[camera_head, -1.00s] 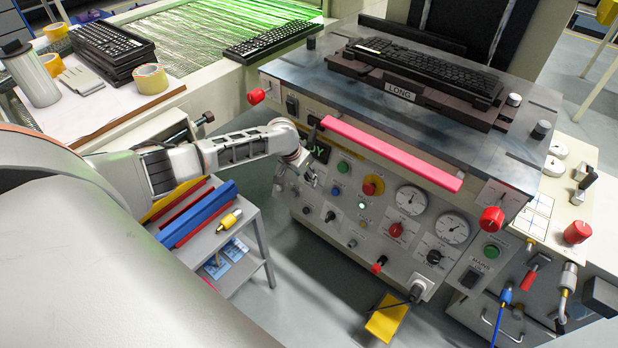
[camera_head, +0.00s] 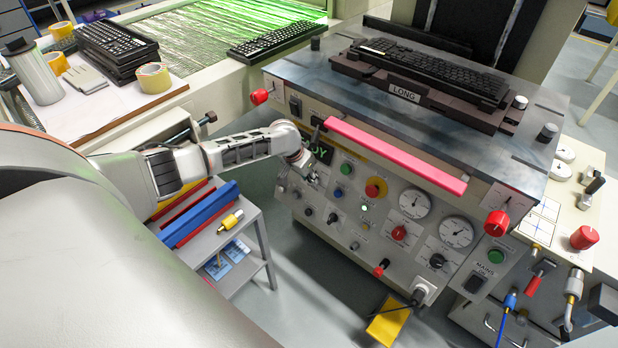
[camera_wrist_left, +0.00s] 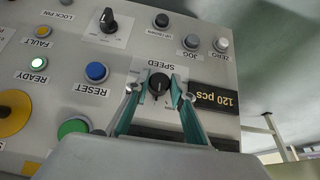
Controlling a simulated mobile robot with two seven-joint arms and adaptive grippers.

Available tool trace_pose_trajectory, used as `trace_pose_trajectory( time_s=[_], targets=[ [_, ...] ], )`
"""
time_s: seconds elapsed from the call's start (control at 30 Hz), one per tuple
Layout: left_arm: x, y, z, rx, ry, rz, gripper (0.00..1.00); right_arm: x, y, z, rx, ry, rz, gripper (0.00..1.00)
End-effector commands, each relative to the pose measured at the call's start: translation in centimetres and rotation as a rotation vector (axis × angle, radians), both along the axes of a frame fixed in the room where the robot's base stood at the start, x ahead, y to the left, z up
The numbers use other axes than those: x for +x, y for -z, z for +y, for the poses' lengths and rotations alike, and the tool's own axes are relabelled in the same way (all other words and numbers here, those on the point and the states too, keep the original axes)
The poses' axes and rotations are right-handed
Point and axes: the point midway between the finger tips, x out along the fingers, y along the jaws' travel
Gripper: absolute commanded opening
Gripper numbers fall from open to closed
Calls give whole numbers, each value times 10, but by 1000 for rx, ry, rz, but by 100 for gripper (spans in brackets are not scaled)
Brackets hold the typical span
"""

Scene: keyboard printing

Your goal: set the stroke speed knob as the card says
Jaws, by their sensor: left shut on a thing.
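The speed knob (camera_wrist_left: 158,85) is a small black round knob on the grey panel, under an upside-down SPEED label in the left wrist view. My left gripper (camera_wrist_left: 159,92) has its two teal-lined fingers on either side of this knob, shut on it. In the head view my left gripper (camera_head: 293,172) is at the left end of the machine's front panel, and it and the wrist hide the knob there. A dark plate reading 120 pcs (camera_wrist_left: 222,99) is beside the knob. I cannot make out a card with a speed setting. My right gripper is not in view.
Close to the knob are the blue RESET button (camera_wrist_left: 96,72), a green button (camera_wrist_left: 73,128) and a black selector (camera_wrist_left: 108,20). A pink bar (camera_head: 395,156) runs along the machine's front edge above the panel. A grey step shelf (camera_head: 245,215) stands below my left arm.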

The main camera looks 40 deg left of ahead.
Motion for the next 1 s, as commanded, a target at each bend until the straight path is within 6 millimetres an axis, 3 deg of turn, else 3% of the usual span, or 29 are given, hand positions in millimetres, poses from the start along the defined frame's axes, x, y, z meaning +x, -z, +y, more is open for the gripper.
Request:
trace_pose_trajectory(
  time_s=[0.7,1.0],
  targets=[
    [-3,9,6,-480,-159,46,2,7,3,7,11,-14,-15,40],
    [-2,7,6,-594,-195,53,2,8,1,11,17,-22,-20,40]
  ],
)
